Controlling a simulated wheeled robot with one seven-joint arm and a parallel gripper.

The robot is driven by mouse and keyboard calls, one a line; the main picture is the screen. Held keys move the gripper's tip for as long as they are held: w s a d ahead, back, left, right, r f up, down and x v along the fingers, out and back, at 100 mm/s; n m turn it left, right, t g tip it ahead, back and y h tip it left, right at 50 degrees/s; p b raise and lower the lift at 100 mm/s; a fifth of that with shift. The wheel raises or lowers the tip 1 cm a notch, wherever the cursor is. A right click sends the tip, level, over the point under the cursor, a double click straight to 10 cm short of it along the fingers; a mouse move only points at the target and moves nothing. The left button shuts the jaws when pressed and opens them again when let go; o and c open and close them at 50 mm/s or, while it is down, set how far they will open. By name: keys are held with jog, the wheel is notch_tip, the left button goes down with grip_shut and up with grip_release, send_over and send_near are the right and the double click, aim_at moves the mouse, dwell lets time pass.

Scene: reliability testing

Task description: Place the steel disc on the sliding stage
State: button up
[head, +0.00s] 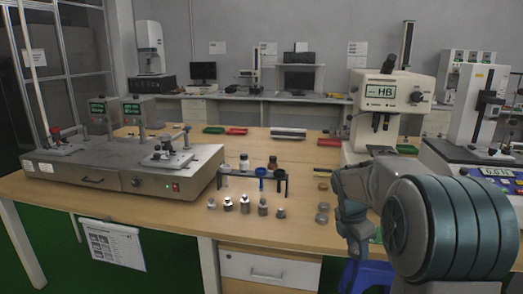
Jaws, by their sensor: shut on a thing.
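My gripper (356,252) points down at the table's front edge, just right of the small metal discs. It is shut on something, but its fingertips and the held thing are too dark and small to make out. A grey bench machine (125,165) at the left carries two low metal stages, a left one (62,149) and a right one (166,159). I cannot tell which is the sliding stage.
Several metal weights (244,204) stand in front of a dark rack (253,179) at mid-table. A white "HB" tester (391,102) and a blue-based instrument (480,160) stand at the right, partly behind my arm. A blue stool (368,277) is below.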

jog(key=shift+w+a+f+m, duration=0.1)
jog(key=shift+w+f+m, duration=0.05)
jog(key=shift+f+m, duration=0.2)
jog(key=shift+a+f+m, duration=0.15)
jog(key=shift+f+m, duration=0.15)
jog(key=shift+m, duration=0.35)
jog(key=shift+a+f+m+g, duration=0.2)
jog(key=shift+f+m+g, duration=0.1)
jog(key=shift+g, duration=0.1)
jog(key=s+a+f+m+g+y+p, duration=0.1)
jog(key=s+a+f+m+p, duration=0.1)
jog(key=m+p, duration=0.4)
jog(key=s+a+f+m+g+y+p, duration=0.2)
jog(key=a+f+m+p, duration=0.3)
jog(key=m, duration=0.8)
jog(key=shift+s+a+f+p, duration=0.15)
jog(key=shift+s+a+p, duration=0.7)
jog(key=shift+a+p, duration=0.3)
